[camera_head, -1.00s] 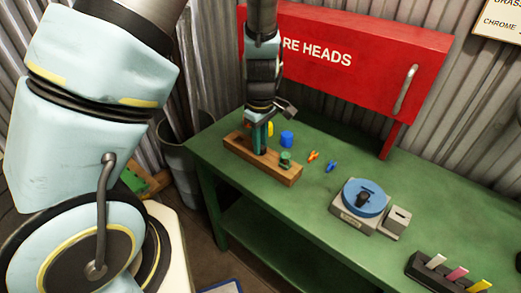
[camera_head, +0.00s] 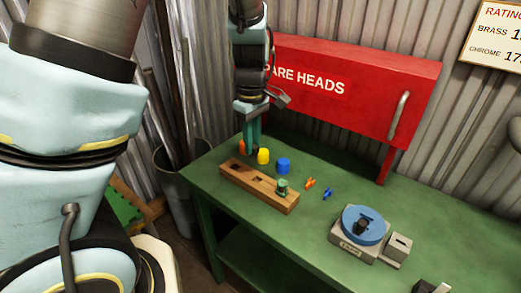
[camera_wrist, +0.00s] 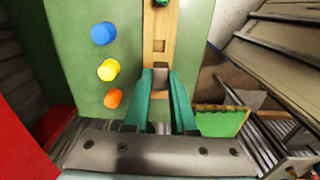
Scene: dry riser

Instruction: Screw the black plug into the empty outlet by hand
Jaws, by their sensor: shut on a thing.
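My gripper (camera_head: 250,148) is above and behind the left part of a wooden block (camera_head: 235,178). In the wrist view its green fingers (camera_wrist: 161,90) are shut on a small dark grey-brown piece (camera_wrist: 160,72). Most of the piece is hidden, so I cannot tell whether it is the black plug. The block has open square holes, and a green-topped piece (camera_head: 282,187) stands at its right end. A black piece (camera_head: 361,227) is on the blue disc (camera_head: 375,216) of a grey device. No outlet can be made out for certain.
Orange, yellow (camera_head: 263,156) and blue (camera_head: 283,165) caps stand behind the block on the green bench (camera_head: 320,235). Small orange (camera_head: 310,183) and blue (camera_head: 327,194) pieces lie to its right. The red cabinet (camera_head: 360,85) is behind the bench.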

